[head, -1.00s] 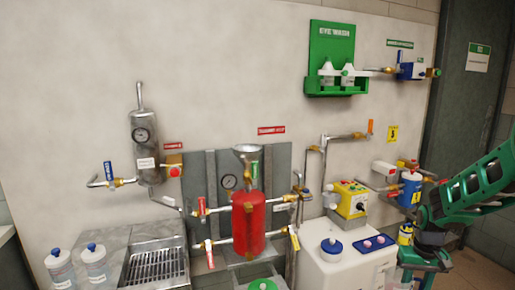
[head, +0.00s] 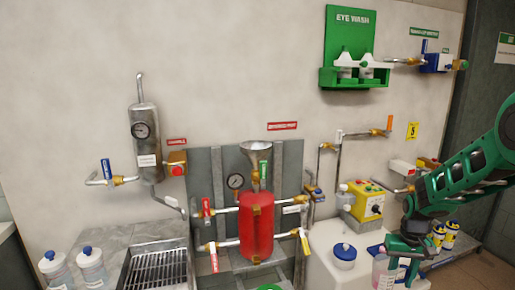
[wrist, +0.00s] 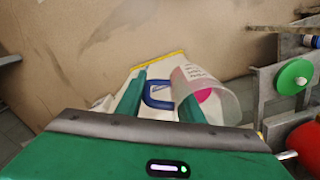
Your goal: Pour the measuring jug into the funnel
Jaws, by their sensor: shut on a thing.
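The measuring jug is translucent with a blue handle and pink contents. It shows in the wrist view (wrist: 218,88) and partly in the head view (head: 384,270), low at the right. My gripper (wrist: 159,100) is shut on the jug's blue handle, with a green finger on each side of it. In the head view my gripper (head: 402,252) is at the lower right, beside the white cabinet top. The metal funnel (head: 257,150) stands open side up above the red vessel (head: 256,228), left of and higher than the jug. The funnel's inside is mostly hidden.
A yellow control box (head: 362,201) and a blue-lidded jar (head: 344,255) are between the vessel and my arm. Pipes with valve handles (head: 305,243) flank the vessel. A draining grate (head: 157,270) and lidded bottles (head: 91,265) are at left.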

